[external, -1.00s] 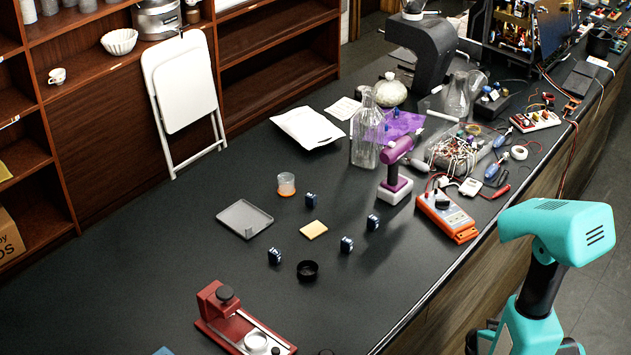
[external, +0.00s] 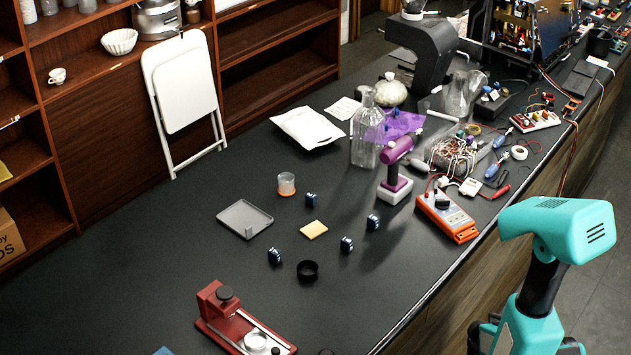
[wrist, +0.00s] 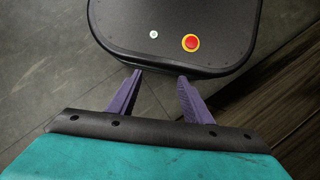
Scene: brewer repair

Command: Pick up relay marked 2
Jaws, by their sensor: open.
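Several small dark blue relays stand on the black bench in the external view: one at the back (external: 311,200), one at the right (external: 373,222), one at the front right (external: 347,245) and one at the left (external: 274,256). Their numbers are too small to read, so I cannot tell which is marked 2. My gripper (wrist: 160,84) is open and empty in the wrist view, its two purple fingers apart above the floor and my base. It is far from the relays, off the bench's right side; in the external view it is hidden.
Among the relays are a yellow pad (external: 314,230), a black ring (external: 308,270) and a small cup (external: 286,184). A grey tray (external: 240,222) lies left. A red device (external: 225,312) is in front.

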